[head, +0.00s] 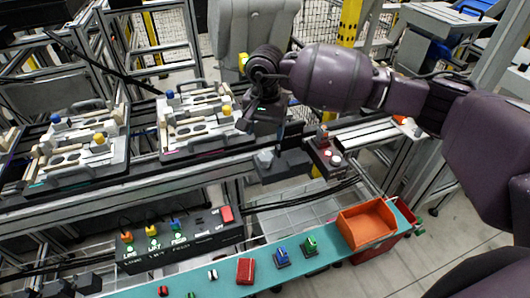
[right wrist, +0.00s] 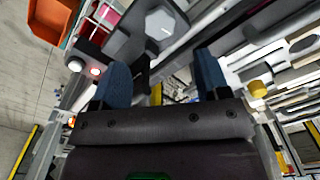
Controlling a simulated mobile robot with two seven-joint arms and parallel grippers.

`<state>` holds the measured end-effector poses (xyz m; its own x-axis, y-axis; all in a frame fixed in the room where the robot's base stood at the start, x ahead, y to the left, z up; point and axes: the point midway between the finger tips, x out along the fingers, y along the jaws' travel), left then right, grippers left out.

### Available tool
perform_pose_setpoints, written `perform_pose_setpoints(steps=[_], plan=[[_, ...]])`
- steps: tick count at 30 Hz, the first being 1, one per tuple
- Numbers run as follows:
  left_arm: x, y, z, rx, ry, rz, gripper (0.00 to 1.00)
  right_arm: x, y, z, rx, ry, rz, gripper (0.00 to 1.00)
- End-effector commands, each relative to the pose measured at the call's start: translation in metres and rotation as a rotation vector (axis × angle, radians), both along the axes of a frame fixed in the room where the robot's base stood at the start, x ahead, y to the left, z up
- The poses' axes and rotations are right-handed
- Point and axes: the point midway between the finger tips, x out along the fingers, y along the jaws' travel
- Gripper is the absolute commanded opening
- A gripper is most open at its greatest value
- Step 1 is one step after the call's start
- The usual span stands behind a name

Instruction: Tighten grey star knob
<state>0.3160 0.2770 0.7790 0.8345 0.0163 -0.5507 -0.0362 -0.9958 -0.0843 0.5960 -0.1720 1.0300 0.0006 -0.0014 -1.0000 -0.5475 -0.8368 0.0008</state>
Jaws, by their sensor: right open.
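The grey star knob (head: 264,157) sits on a dark block beside the rail, near the middle of the head view. In the right wrist view a light grey, many-sided knob top (right wrist: 166,23) shows near the upper edge, beyond the fingertips. My right gripper (head: 262,119) hangs just above and behind the knob in the head view, apart from it. In the right wrist view its two blue-grey fingers (right wrist: 160,72) are spread with nothing held between them. My left gripper is not in view.
Pallets (head: 196,128) with blue and yellow knobs stand on the rail at left. A red-buttoned box (head: 326,158) is right of the knob. A switch box (head: 180,240) and a teal shelf (head: 330,253) with an orange bin (head: 366,224) lie in front.

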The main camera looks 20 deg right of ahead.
Motion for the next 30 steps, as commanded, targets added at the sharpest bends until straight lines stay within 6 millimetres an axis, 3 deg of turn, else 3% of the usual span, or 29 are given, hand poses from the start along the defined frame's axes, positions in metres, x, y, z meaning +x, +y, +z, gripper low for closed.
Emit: perform_pose_setpoints(steps=[9,15,28,30], plan=[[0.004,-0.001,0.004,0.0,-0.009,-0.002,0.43,-0.001,0.0,-0.056,0.001,0.004,-0.003,0.69],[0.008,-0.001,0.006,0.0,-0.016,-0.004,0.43,-0.001,0.0,-0.078,0.002,0.003,-0.002,0.69],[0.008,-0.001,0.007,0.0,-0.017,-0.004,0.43,0.0,0.0,-0.087,0.001,0.001,-0.002,0.69],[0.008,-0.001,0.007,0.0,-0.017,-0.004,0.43,0.0,0.0,-0.087,0.001,0.001,-0.002,0.61]])
